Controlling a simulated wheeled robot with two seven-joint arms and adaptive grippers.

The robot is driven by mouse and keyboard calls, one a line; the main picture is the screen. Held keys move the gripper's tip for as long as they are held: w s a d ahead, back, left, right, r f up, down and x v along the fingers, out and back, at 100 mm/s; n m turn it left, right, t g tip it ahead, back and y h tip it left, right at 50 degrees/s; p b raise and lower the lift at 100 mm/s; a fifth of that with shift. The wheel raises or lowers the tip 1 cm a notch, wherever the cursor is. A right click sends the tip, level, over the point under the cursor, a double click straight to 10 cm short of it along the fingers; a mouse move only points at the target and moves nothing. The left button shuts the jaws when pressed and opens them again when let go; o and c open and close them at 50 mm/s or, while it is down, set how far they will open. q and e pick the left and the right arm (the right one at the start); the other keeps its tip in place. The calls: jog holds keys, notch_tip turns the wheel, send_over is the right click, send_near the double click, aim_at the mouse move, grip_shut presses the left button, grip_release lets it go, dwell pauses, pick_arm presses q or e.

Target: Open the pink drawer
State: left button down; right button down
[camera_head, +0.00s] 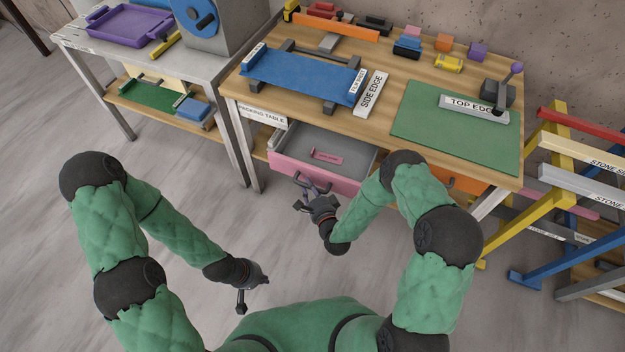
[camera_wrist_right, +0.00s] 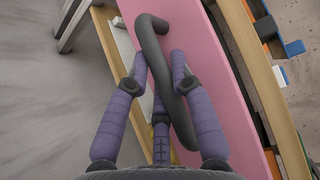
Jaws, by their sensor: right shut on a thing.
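The pink drawer (camera_head: 290,172) under the packing table stands pulled out, and its grey inside shows from above. A small pink item lies on its floor. My right gripper (camera_head: 311,186) is at the front of the drawer. In the right wrist view the pink drawer front (camera_wrist_right: 235,90) fills the middle, with a dark grey bar handle (camera_wrist_right: 154,45) on it. My right gripper (camera_wrist_right: 159,66) is shut on this handle, with its fingers on both sides of the bar. My left gripper (camera_head: 252,290) hangs low over the floor, away from the drawer; its fingers are too small to read.
The packing table (camera_head: 375,125) holds a blue mat (camera_head: 300,78), a green mat (camera_head: 440,125) and several small blocks. An orange drawer (camera_head: 460,184) sits right of the pink one. A stone rack (camera_head: 560,195) stands at right. Floor before the drawer is clear.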

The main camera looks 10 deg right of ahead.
jog(key=shift+s, duration=0.15)
jog(key=c, duration=1.3)
grip_release()
jog(key=v, duration=1.1)
jog(key=shift+s, duration=0.45)
